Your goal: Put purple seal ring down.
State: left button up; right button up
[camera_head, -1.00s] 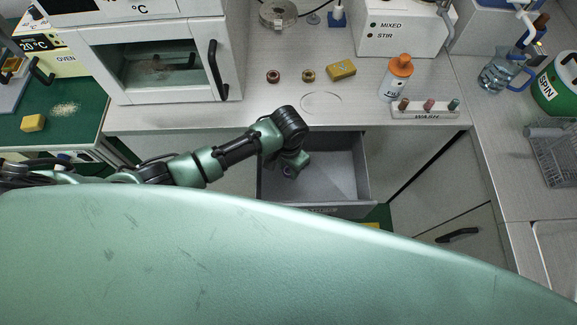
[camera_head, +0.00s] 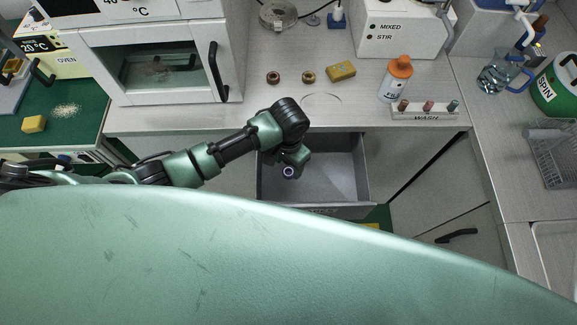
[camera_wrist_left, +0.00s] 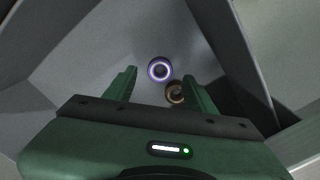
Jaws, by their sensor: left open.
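The purple seal ring (camera_wrist_left: 160,69) is in the grey open drawer (camera_head: 338,172), just beyond and between the fingertips of my left gripper (camera_wrist_left: 158,79) in the left wrist view. The fingers are spread apart and do not touch the ring. In the head view the purple ring (camera_head: 288,172) shows just below the left gripper (camera_head: 292,164), inside the drawer outline. A brown ring (camera_wrist_left: 175,93) lies close to it, near the right finger and partly in shadow. My right gripper does not show.
Two brownish rings (camera_head: 273,77) (camera_head: 308,77) and a yellow block (camera_head: 341,71) stand on the counter above the drawer. A wash bottle (camera_head: 396,80) and a WASH rack (camera_head: 425,111) are to the right. The drawer's right side looks bare.

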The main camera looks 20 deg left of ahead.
aim_at(289, 173)
pick_arm(q)
notch_tip(289, 173, up, 9)
jog(key=shift+s+p, duration=0.1)
jog(key=shift+p, duration=0.2)
